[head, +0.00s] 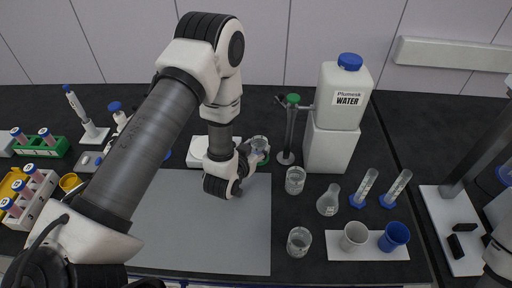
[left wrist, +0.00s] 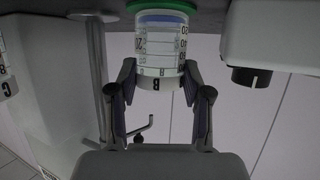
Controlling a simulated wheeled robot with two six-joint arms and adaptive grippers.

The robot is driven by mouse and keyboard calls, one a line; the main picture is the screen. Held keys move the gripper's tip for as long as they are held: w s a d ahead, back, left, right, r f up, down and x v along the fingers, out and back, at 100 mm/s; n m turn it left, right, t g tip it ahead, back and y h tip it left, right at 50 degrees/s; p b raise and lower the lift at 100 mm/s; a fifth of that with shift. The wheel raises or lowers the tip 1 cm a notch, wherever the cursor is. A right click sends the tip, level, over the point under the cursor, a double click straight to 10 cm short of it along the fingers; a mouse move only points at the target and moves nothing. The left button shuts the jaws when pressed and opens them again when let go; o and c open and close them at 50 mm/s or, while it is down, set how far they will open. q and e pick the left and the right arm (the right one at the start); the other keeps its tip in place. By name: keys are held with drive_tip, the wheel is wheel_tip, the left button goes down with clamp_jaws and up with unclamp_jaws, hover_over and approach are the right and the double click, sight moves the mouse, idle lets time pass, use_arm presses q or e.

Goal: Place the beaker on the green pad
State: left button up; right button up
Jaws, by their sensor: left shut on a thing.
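My left gripper (head: 250,154) is shut on a clear beaker (head: 259,143) beyond the grey mat. In the left wrist view, which is upside down, the beaker (left wrist: 160,45) stands between the two fingers (left wrist: 157,88), with graduation marks and a letter B on it. A bit of the green pad (head: 264,159) shows just under the beaker in the head view. The green pad (left wrist: 165,5) also shows at the beaker's base in the left wrist view. I cannot tell whether base and pad touch. The gripper hides part of both.
Other beakers (head: 295,180) (head: 299,241) and a flask (head: 329,202) stand to the right. A water container (head: 339,95) stands behind them, next to a stand with a green top (head: 293,99). A white tray (head: 368,252) holds two cups. The grey mat (head: 215,235) is clear in front.

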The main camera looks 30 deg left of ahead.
sight(256, 149)
use_arm(q)
drive_tip(key=o, duration=1.2)
drive_tip(key=shift+f, duration=0.1)
drive_tip(key=shift+o, duration=0.2)
drive_tip(key=shift+s+r, duration=0.1)
drive_tip(key=shift+r, duration=0.1)
drive_tip(key=b+v, duration=0.1)
drive_tip(key=v, duration=0.4)
drive_tip(key=shift+s+f, duration=0.1)
drive_tip(key=shift+s, duration=0.2)
drive_tip(key=v, duration=0.2)
drive_tip(key=shift+s+r, duration=0.2)
drive_tip(key=shift+r, duration=0.15)
drive_tip(key=p+v, duration=0.3)
drive_tip(key=p, duration=0.2)
drive_tip(key=shift+s+d+r, duration=0.1)
drive_tip(key=shift+s+r, duration=0.05)
drive_tip(key=shift+s, duration=0.15)
